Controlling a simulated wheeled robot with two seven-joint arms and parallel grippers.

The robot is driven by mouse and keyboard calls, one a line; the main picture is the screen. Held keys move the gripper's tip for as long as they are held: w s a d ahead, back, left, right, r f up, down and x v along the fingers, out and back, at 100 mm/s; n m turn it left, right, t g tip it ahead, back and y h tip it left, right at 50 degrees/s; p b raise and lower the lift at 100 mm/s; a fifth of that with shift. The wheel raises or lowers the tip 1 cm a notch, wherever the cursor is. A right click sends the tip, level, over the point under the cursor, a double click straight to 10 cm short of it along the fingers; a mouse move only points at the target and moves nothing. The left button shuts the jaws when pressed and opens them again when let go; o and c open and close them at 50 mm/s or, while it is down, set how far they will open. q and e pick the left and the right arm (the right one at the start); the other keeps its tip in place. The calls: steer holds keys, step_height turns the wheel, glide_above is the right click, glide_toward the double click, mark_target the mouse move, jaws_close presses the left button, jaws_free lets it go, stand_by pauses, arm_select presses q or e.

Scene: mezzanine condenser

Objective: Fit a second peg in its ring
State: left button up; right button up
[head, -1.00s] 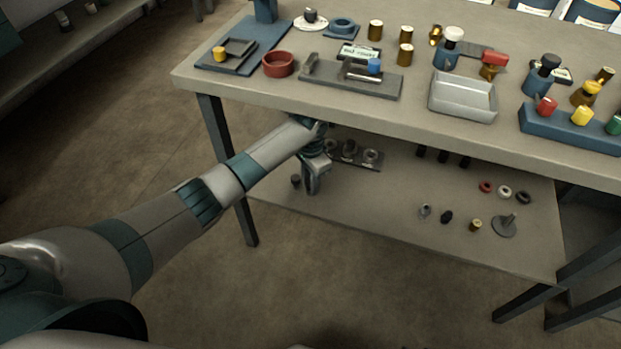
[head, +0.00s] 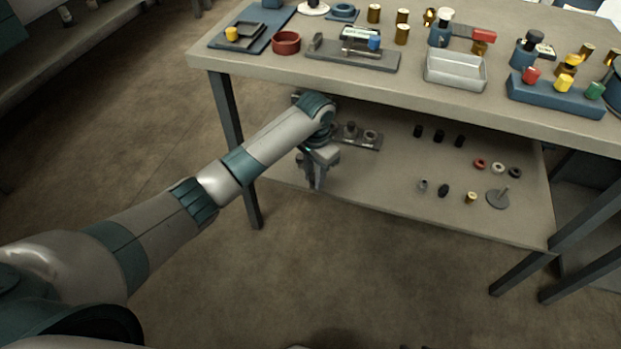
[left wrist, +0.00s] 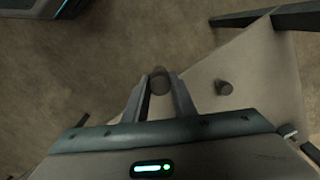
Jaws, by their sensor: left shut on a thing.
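My left gripper (head: 316,184) hangs at the front left of the table's lower shelf. In the left wrist view its fingers (left wrist: 160,88) are shut on a grey round peg (left wrist: 160,80), seen end-on. Another dark peg (left wrist: 224,88) stands on the pale shelf to the right of it, apart from the fingers. In the head view a dark board (head: 360,145) with rings lies behind and right of the gripper. One ring (head: 371,136) shows; something dark stands at the ring position (head: 351,130) left of it. The arm hides the board's left end. My right gripper is not seen.
The lower shelf (head: 400,185) also holds several dark pegs (head: 437,136), red, white and black rings (head: 497,168), small parts and a disc with a pin (head: 498,199). The tabletop (head: 300,68) above and a table leg (head: 235,140) bound the arm's space.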

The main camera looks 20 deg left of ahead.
arm_select(q)
steer(key=s+d+r+n, duration=0.2)
steer(key=s+d+r, duration=0.1)
steer(key=r, duration=0.5)
steer(key=s+d+r+n, duration=0.2)
steer(key=s+d+r, duration=0.1)
steer(key=r, duration=0.5)
steer(key=s+d+r+n, duration=0.2)
steer(key=s+d+r, duration=0.1)
steer(key=r, duration=0.5)
steer(key=shift+s+r, duration=0.15)
steer(key=shift+s, duration=0.65)
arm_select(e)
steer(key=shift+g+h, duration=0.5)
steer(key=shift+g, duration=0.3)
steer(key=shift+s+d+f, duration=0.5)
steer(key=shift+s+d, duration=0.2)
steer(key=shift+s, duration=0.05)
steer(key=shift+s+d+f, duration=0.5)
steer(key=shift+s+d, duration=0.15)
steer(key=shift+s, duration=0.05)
arm_select(q)
steer(key=shift+d, duration=0.1)
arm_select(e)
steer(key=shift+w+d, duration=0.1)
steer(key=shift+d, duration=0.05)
